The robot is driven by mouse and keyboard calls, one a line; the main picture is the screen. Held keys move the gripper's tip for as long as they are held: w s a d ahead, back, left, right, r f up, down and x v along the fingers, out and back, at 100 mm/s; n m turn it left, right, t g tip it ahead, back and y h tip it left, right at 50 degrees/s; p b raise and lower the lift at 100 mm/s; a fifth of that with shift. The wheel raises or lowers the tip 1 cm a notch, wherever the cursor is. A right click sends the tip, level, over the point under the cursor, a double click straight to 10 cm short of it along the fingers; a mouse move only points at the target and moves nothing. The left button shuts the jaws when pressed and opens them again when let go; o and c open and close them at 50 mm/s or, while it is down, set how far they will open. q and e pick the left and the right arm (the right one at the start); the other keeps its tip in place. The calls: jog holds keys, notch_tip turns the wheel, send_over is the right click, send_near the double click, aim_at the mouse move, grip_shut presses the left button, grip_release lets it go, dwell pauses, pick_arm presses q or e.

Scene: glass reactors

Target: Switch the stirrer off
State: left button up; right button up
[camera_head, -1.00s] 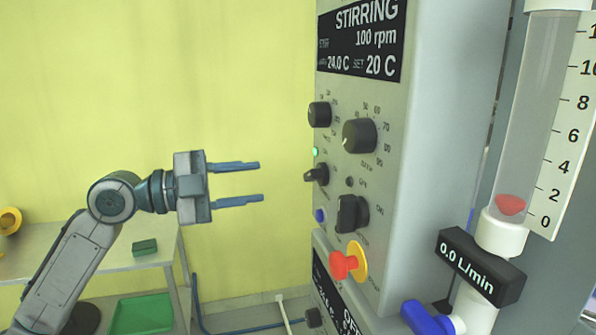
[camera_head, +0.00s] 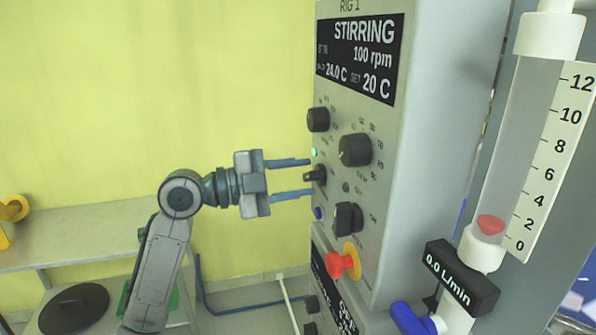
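The stirrer control box stands upright right of centre, with its panel facing left. Its display (camera_head: 360,57) reads STIRRING, 100 rpm, 24.0 C, SET 20 C. A green lamp (camera_head: 314,152) is lit on the panel. Below it is a small black switch knob (camera_head: 317,175). Other black knobs are the upper left one (camera_head: 318,119), a larger dial (camera_head: 355,150) and a lower one (camera_head: 347,217). My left gripper (camera_head: 291,177) is open and empty, its two fingers pointing at the panel, tips close to the small switch knob. Whether they touch it cannot be told. My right gripper is not in view.
A red knob on a yellow disc (camera_head: 343,264) sticks out low on the panel. A flowmeter tube (camera_head: 513,140) with a 0.0 L/min label (camera_head: 461,277) and blue handle (camera_head: 411,318) stands at right. A bench (camera_head: 75,228) is at left. Free space lies before the yellow wall.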

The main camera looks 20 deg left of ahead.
pick_arm(q)
jog(key=shift+w+d, duration=0.1)
jog(key=shift+d, duration=0.05)
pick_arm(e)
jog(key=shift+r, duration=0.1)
pick_arm(q)
grip_shut()
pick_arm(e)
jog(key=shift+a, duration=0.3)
